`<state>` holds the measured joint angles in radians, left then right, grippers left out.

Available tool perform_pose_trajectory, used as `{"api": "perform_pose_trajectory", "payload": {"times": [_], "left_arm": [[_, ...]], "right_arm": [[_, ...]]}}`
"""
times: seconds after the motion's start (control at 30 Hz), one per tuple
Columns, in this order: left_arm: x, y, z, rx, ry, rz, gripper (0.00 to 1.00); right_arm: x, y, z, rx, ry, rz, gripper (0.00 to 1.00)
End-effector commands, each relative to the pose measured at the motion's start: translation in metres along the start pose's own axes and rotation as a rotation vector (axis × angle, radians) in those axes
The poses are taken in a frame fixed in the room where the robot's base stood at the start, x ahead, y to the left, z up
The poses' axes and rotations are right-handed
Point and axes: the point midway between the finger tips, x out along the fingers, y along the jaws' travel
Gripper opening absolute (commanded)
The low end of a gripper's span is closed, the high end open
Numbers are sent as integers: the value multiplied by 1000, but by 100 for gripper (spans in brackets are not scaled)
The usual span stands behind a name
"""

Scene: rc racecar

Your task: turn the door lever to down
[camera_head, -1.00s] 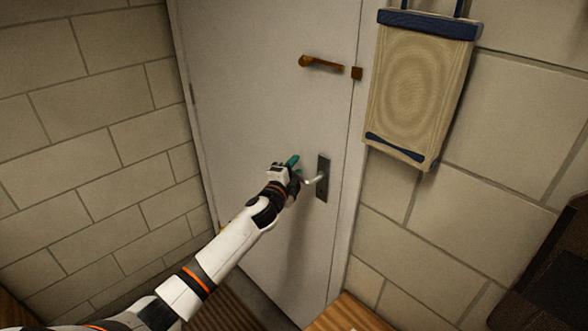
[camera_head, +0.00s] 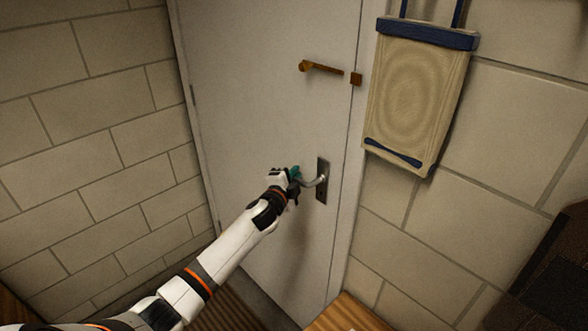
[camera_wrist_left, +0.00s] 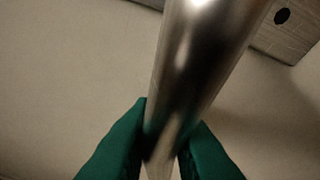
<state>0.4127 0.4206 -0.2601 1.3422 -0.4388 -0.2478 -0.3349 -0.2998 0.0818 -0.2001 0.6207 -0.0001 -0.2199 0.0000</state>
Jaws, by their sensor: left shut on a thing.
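The door lever (camera_head: 314,183) is a silver handle on a dark upright plate (camera_head: 322,180) at the right side of the pale door (camera_head: 255,90). It reaches left from the plate toward my left gripper (camera_head: 294,174). In the left wrist view the lever (camera_wrist_left: 197,65) is a shiny metal bar between two green fingertips (camera_wrist_left: 165,150). My left gripper is shut on the lever near its free end. The fingers hide part of the bar. My right gripper is not in view.
A brown latch bar (camera_head: 322,67) is on the door above the lever. A beige panel with blue edges (camera_head: 418,95) hangs on the block wall to the right. A wooden surface (camera_head: 345,313) is at the bottom. Another block wall (camera_head: 90,150) stands at the left.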

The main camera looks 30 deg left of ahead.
Motion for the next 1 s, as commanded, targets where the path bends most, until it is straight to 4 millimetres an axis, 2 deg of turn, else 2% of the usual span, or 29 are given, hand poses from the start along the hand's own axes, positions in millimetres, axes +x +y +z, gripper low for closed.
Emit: {"api": "perform_pose_trajectory", "payload": {"times": [0.1, 0.5, 1.0], "left_arm": [[0, 0, 1, -88, 6, -34, 0], [-1, -22, 1, -367, 27, -148, 0], [-3, -35, 2, -512, 38, -206, 0]], "right_arm": [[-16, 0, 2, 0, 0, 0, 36], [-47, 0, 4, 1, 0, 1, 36], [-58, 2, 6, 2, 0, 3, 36]]}}
